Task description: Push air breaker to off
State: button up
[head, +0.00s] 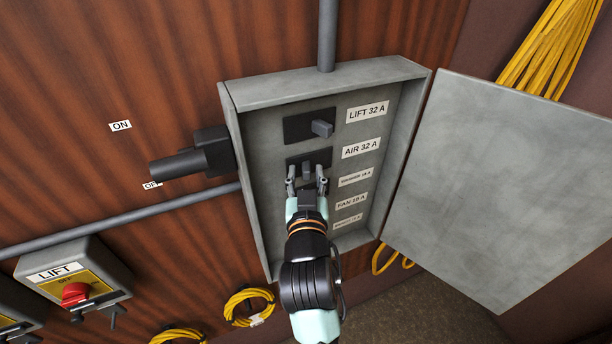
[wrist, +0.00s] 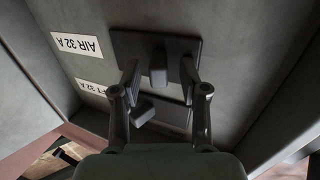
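The air breaker is a dark plate with a small grey toggle (head: 307,167), beside the label "AIR 32 A" (head: 361,148) in the open grey box. In the wrist view the toggle (wrist: 158,62) stands between my two fingertips, with a visible gap on each side. My gripper (head: 307,181) is open and empty at the lower edge of this breaker; it also shows in the wrist view (wrist: 160,75). My fingers partly cover the breaker's plate. I cannot tell whether the fingertips touch the plate.
The lift breaker (head: 322,128) sits just above the air breaker. The box's side wall (head: 253,190) is close on the left, and its open door (head: 505,180) stands on the right. A dark lever handle (head: 185,162) juts from the box's left side. My arm hides the lower breakers.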

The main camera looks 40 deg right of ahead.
jog(key=v, duration=1.2)
